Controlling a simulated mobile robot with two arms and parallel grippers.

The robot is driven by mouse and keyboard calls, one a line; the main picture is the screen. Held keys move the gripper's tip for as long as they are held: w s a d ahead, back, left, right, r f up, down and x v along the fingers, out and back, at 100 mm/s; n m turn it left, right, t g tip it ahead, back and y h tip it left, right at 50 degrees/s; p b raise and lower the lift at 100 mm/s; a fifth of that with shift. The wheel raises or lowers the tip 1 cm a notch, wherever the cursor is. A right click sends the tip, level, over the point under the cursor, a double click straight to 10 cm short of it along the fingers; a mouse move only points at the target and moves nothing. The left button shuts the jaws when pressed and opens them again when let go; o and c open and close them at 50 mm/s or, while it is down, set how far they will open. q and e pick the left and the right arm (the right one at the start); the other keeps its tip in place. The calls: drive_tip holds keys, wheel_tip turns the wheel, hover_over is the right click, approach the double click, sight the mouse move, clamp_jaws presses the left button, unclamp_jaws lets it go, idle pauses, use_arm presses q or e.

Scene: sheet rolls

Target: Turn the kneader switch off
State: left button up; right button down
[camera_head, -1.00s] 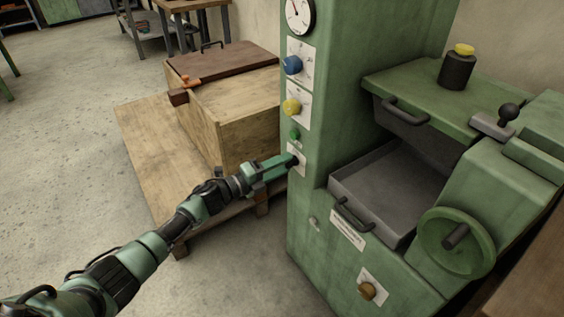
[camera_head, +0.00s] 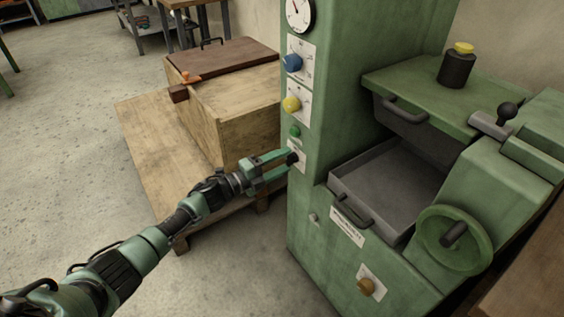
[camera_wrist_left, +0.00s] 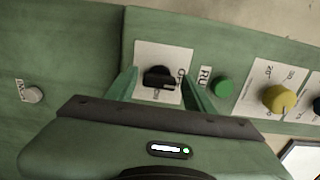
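The kneader switch (camera_head: 293,158) is a small black knob on a white label plate, low on the green machine's front panel. It also shows in the left wrist view (camera_wrist_left: 158,77), where part of its lettering is cut off or unclear. My left gripper (camera_head: 287,158) is at the switch. In the left wrist view its two fingers (camera_wrist_left: 160,74) stand apart, one on each side of the knob, with gaps between. The gripper is open and holds nothing. I cannot tell which setting the knob points to. My right gripper is out of view.
Beside the switch are a green lamp or button (camera_head: 295,132) marked RUN, a yellow knob (camera_head: 291,104) and a blue knob (camera_head: 292,63). A grey tray (camera_head: 375,180) and a handwheel (camera_head: 455,241) stick out at right. A wooden crate (camera_head: 235,110) stands on a pallet behind my left arm.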

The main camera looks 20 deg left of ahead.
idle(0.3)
use_arm(q)
drive_tip(key=v, duration=0.7)
drive_tip(key=shift+s+a+p, duration=0.25)
drive_tip(key=shift+s+p, duration=0.1)
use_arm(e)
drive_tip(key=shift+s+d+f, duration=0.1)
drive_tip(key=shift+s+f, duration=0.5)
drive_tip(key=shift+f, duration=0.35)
